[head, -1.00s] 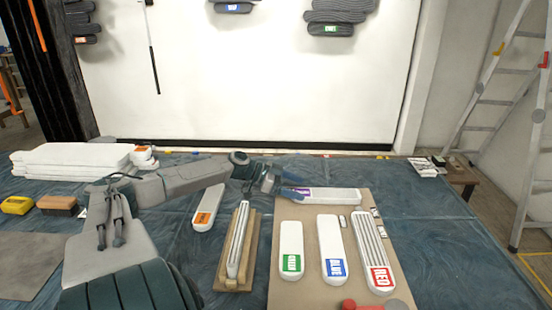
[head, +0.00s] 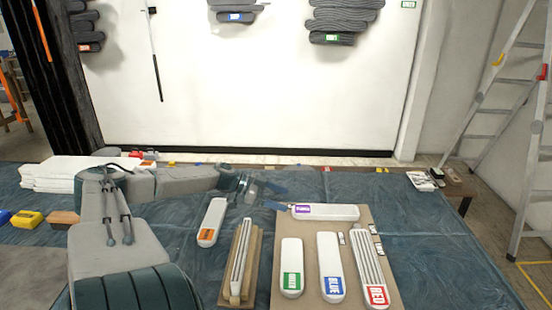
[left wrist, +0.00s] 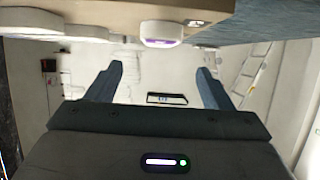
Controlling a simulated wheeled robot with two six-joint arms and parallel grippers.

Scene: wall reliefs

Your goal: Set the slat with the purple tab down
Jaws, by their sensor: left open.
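The white slat with the purple tab (head: 330,213) lies flat across the far edge of the brown board (head: 385,268). Its purple-tabbed end points left, toward my left gripper. My left gripper (head: 280,198) is open and empty, just left of that end and apart from it. In the left wrist view the two blue fingers of the gripper (left wrist: 160,68) stand wide apart with nothing between them. The slat's tabbed end (left wrist: 163,30) shows beyond them, near the top of that view. My right gripper is not in view.
A slat with an orange tab (head: 212,220) lies on the blue cloth, beside a wooden holder (head: 223,285) with a narrow white piece. Cloth right of the board is clear.

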